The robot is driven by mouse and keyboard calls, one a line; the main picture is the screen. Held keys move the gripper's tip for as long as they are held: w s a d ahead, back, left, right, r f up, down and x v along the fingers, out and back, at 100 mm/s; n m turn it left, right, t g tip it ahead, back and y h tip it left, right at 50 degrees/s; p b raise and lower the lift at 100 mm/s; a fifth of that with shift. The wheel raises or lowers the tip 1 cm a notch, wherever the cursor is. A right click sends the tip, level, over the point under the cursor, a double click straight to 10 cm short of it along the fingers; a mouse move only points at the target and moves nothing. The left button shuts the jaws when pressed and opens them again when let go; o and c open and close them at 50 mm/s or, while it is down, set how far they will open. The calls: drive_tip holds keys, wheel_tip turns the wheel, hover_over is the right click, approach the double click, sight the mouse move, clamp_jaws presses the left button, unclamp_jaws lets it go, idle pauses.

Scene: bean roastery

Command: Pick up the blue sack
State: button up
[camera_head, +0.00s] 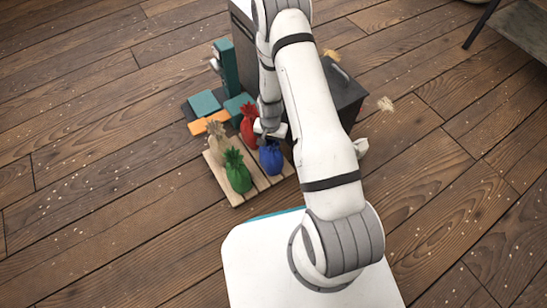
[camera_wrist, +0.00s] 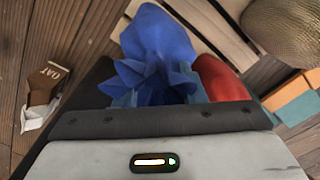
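My gripper (camera_head: 270,131) is at the top of this sack. In the wrist view the blue sack (camera_wrist: 157,45) fills the upper middle, its ruffled top close to the gripper body. My fingers are mostly hidden at the sack's sides, so I cannot tell whether they press on it. The sack appears to rest on the pallet.
A red sack (camera_head: 249,127), a green sack (camera_head: 237,174) and a beige sack (camera_head: 218,143) share the pallet. A dark box (camera_head: 345,95) stands just behind, right. A brown and white packet marked OAT (camera_wrist: 43,93) lies on the floor. Floor to the left is open.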

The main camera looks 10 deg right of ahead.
drive_tip(key=c, duration=0.7)
clamp_jaws()
drive_tip(key=shift+w, duration=0.1)
